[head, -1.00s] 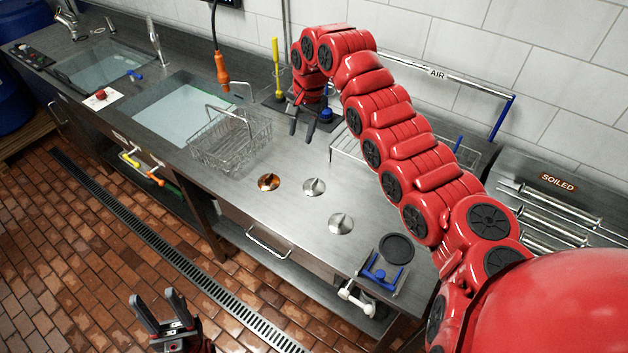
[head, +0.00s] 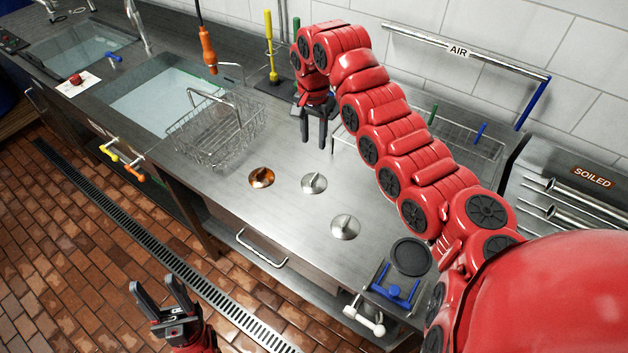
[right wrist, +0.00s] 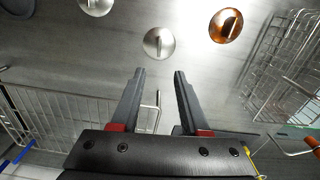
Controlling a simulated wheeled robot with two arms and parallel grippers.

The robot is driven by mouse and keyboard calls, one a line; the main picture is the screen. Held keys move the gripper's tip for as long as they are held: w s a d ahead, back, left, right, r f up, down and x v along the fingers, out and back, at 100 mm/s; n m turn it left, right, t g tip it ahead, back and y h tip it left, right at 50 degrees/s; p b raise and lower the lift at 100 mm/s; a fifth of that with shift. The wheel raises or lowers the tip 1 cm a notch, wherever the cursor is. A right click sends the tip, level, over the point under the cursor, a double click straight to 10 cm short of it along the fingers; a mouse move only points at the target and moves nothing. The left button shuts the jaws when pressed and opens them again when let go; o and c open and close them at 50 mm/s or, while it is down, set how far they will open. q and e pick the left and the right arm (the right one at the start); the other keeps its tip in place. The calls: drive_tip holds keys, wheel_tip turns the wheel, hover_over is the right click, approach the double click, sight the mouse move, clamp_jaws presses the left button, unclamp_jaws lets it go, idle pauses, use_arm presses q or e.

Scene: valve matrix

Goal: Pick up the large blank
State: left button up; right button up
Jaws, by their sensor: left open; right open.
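Three domed discs with upright tabs lie in a row on the steel counter (head: 225,209): a copper one (head: 261,177), a middle steel one (head: 314,183) and a nearer steel one (head: 345,227). The nearer steel one looks slightly bigger, but I cannot tell surely which is the large blank. My right gripper (head: 313,143) is open and empty, pointing down behind the middle steel disc. In the right wrist view the middle steel disc (right wrist: 159,43) lies just beyond the open fingertips (right wrist: 159,73). My left gripper (head: 153,284) is open and empty over the floor, away from the counter.
A wire basket (head: 213,137) stands left of my right gripper, by a sink (head: 167,97). A wire rack (head: 460,138) stands behind my right arm. A black disc (head: 410,257) sits by a blue-handled fixture (head: 392,292) at the right. An orange pendant (head: 208,48) hangs above.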

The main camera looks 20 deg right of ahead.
hover_over(314, 176)
wheel_tip(314, 176, down, 8)
drive_tip(key=shift+a+r, duration=0.1)
drive_tip(key=shift+a, duration=0.05)
drive_tip(key=shift+s+f, duration=0.1)
drive_tip(key=shift+f, duration=0.2)
drive_tip(key=shift+f+p, duration=0.4)
drive_tip(key=shift+p, duration=0.25)
wheel_tip(314, 176, down, 3)
drive_tip(key=shift+f+p, duration=0.1)
drive_tip(key=shift+p, duration=1)
drive_tip(key=shift+f, duration=0.8)
drive_tip(key=shift+c, duration=0.2)
clamp_jaws()
